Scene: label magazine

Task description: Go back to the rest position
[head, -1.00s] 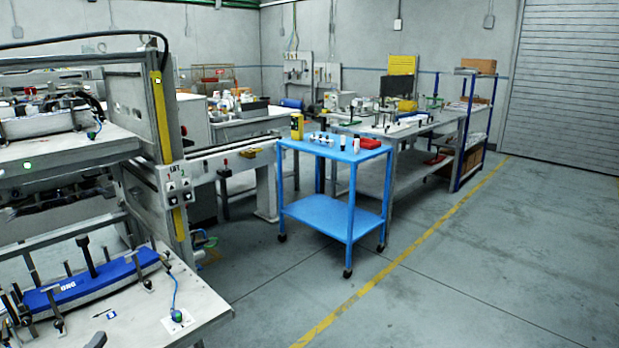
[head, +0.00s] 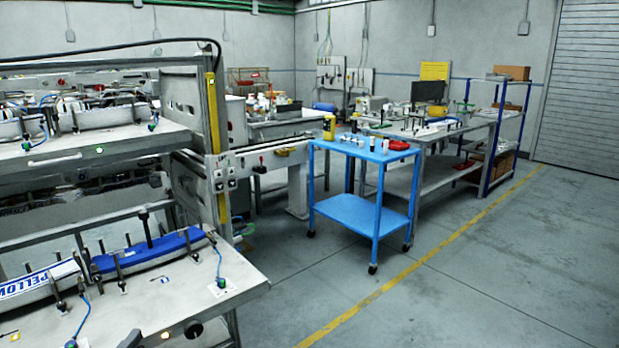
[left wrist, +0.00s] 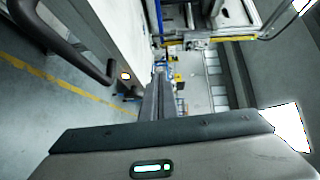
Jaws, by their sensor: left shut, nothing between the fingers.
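My left gripper (left wrist: 158,88) shows in the left wrist view as two dark fingers. They are shut against each other with nothing between them. The wide grey wrist housing with a lit indicator fills the bottom of that view. The gripper points into open air over the floor, apart from the things around it. In the head view I cannot clearly make out its fingers. My right gripper is in neither view.
A two-tier rack with label holders stands at left, with a blue piece (head: 150,250) on its lower table (head: 190,290). A blue cart (head: 360,208) stands at centre. A workbench (head: 455,135) and shelf (head: 500,118) are behind. Floor (head: 480,280) at right is clear.

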